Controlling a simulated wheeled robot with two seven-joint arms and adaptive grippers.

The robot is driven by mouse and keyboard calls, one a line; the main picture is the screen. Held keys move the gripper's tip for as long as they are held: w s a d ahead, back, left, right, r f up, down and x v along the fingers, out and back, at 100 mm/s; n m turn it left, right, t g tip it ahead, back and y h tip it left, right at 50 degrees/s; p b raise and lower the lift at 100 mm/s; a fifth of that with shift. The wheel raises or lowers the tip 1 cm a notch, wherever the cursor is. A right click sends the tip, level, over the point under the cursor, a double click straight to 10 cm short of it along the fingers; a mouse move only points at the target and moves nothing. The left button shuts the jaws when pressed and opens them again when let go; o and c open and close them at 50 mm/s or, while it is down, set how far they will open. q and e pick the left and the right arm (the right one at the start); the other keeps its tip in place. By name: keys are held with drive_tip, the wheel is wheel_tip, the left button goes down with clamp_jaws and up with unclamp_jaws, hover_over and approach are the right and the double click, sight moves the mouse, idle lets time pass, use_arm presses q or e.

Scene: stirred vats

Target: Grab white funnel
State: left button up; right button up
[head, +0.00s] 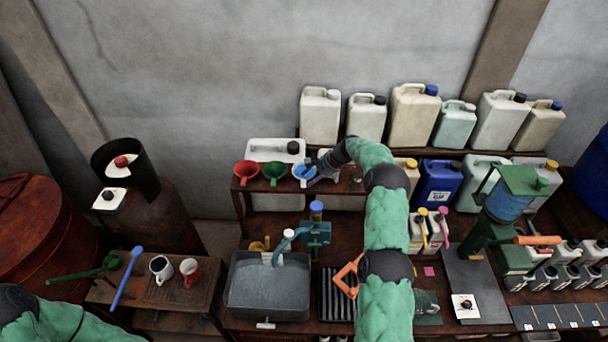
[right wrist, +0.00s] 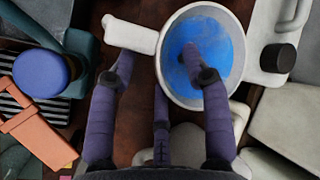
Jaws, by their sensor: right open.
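The white funnel (head: 299,182) with a blue inside is at the right end of a row of funnels on the raised shelf in the head view. In the right wrist view, the white funnel (right wrist: 241,42) is close, its mouth facing the camera and a white handle at its left. My right gripper (head: 312,176) is open at the funnel. In the right wrist view, one finger of the right gripper (right wrist: 155,58) overlaps the blue inside and another lies left of the rim, below the handle. I cannot tell whether they touch it. My left gripper is out of view.
A green funnel (head: 275,173) and a red funnel (head: 246,172) stand left of it. Several upright canisters line the back shelf. A sink (head: 268,290) and an orange-handled tool (head: 347,274) are below, near my right arm.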

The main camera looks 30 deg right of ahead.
clamp_jaws()
drive_tip(key=shift+s+f, duration=0.1)
